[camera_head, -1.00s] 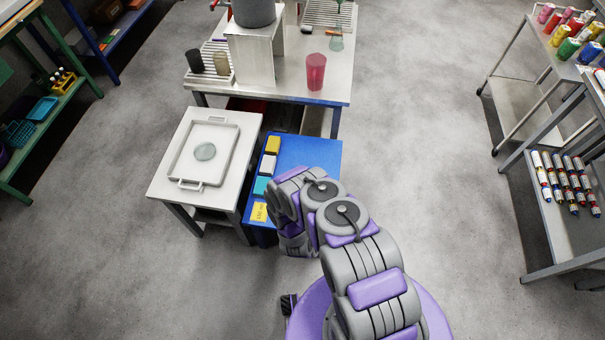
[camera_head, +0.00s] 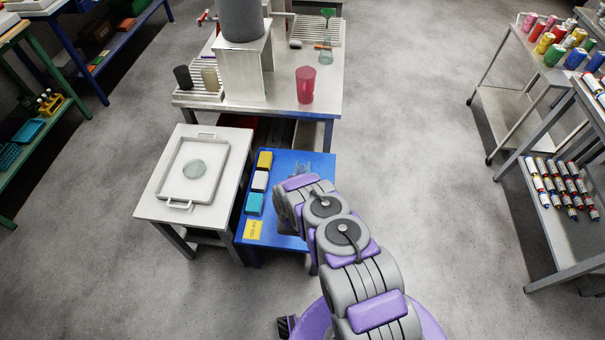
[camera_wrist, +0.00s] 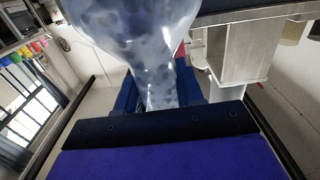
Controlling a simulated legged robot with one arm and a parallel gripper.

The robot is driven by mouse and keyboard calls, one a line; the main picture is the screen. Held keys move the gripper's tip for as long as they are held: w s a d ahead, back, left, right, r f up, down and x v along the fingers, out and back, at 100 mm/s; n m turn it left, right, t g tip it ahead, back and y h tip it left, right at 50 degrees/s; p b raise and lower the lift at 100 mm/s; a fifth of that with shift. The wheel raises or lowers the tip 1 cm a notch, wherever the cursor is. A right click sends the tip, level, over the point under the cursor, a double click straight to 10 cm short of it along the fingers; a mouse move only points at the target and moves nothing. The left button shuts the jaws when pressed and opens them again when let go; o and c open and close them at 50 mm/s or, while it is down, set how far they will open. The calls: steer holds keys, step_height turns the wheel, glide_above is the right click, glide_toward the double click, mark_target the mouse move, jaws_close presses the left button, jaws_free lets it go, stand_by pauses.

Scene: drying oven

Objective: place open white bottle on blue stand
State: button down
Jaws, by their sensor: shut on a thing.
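A pale, translucent bottle (camera_wrist: 155,60) fills the upper middle of the wrist view, wide at the top of the picture and narrower below. My gripper (camera_wrist: 160,121) is shut on it by the narrow part. The blue stand (camera_head: 284,165) is left of my arm in the head view. A small clear shape (camera_head: 306,168) shows over the stand's far right part, just beyond my arm. It may be the held bottle; I cannot tell whether it touches the stand. My gripper's fingers are hidden by the arm in the head view.
Yellow, white and teal blocks (camera_head: 260,181) line the stand's left side, with a yellow label (camera_head: 253,230) in front. A white table with a tray (camera_head: 224,165) adjoins on the left. A steel table (camera_head: 275,92) with a red jug (camera_head: 305,85) stands behind.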

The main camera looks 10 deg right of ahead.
step_height(320, 180, down, 3)
steer(key=shift+s+r+b, duration=0.1)
steer(key=shift+b, duration=0.25)
steer(key=c, duration=0.7)
jaws_free()
steer(key=p+v, duration=0.1)
steer(key=v, duration=1.1)
steer(key=shift+r, duration=0.1)
